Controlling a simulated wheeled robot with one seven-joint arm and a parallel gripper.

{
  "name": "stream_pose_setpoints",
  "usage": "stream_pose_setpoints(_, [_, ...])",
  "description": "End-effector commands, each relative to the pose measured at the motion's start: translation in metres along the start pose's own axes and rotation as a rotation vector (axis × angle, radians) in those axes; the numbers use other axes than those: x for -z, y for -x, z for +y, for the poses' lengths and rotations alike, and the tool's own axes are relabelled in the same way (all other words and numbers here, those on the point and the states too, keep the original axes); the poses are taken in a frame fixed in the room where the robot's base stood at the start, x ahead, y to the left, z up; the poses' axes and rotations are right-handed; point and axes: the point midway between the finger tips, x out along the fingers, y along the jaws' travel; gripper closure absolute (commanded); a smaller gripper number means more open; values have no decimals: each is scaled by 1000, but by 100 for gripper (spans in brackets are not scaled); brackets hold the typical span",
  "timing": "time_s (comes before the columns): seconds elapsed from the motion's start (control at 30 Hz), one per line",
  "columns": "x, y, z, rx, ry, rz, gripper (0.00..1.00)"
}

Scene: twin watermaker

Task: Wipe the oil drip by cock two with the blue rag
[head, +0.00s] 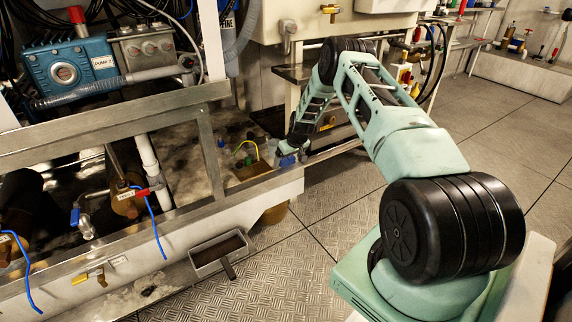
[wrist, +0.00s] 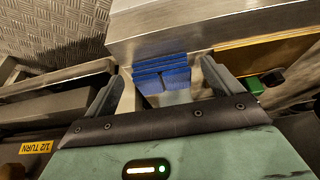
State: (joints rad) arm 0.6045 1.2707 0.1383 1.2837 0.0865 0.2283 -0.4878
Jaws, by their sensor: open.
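The blue rag (wrist: 162,72) shows in the wrist view as a folded blue stack against a metal edge, between and just beyond my fingertips. My gripper (wrist: 163,88) is open, one finger on each side of it; I cannot tell whether they touch. In the head view a small blue patch, likely the rag (head: 287,161), is at the right end of the metal frame, below my gripper (head: 290,148). A dark wet-looking spot (head: 148,291) lies on the pale ledge at lower left, near a yellow-handled cock (head: 96,275). I cannot read the cock's number.
A metal frame rail (head: 130,225) crosses the left side. A dustpan-like tray (head: 221,252) lies by the ledge. A red-handled valve (head: 148,190) and a blue-handled valve (head: 79,216) sit inside the frame. The checker-plate floor (head: 290,265) is clear.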

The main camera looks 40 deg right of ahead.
Motion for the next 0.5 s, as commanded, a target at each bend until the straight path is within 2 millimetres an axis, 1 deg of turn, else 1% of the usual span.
stream_pose_setpoints(0.07, [0, -5, 0, 0, 1, 0, 9])
stream_pose_setpoints(0.27, [1, -4, 0, 0, 1, 1, 9])
stream_pose_setpoints(0.3, [1, -4, 0, 0, 1, 1, 15])
stream_pose_setpoints(0.37, [1, -4, 0, 0, 1, 1, 31])
stream_pose_setpoints(0.4, [1, -4, 0, 1, 1, 1, 42])
stream_pose_setpoints(0.43, [1, -4, 0, 1, 1, 1, 51])
stream_pose_setpoints(0.47, [1, -4, 0, 1, 1, 1, 58])
stream_pose_setpoints(0.5, [1, -4, 0, 0, 1, 1, 58])
